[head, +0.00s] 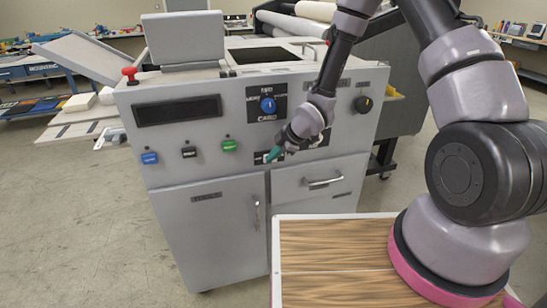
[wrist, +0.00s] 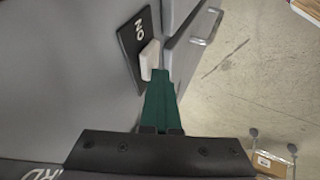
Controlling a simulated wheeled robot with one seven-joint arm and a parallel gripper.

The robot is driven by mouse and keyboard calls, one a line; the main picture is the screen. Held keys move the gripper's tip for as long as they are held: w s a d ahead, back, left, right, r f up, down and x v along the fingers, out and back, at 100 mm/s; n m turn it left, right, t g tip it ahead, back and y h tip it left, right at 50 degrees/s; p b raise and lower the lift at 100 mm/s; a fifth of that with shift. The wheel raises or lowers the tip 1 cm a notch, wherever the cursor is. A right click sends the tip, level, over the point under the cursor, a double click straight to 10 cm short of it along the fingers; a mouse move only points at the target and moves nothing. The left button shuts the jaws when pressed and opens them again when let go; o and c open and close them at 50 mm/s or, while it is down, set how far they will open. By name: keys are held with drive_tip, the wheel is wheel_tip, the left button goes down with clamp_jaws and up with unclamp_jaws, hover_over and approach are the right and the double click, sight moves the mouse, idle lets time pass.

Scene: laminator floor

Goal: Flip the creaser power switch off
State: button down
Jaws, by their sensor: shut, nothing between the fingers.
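The grey creaser cabinet (head: 215,100) stands ahead in the head view. Its power switch plate (head: 259,158) is black and low on the front panel, partly hidden by my gripper (head: 273,155). In the wrist view the plate (wrist: 130,42) carries the word ON, seen upside down, and a pale switch lever (wrist: 149,60) juts from it. My gripper (wrist: 161,74) has teal fingers, shut and empty, with the tips right beside the lever. I cannot tell whether they touch it.
A drawer handle (head: 323,182) juts out below right of the switch. A wood-topped surface (head: 335,255) is in front.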

drive_tip(key=shift+w+d, duration=0.65)
drive_tip(key=shift+d, duration=0.4)
drive_tip(key=shift+r, duration=0.1)
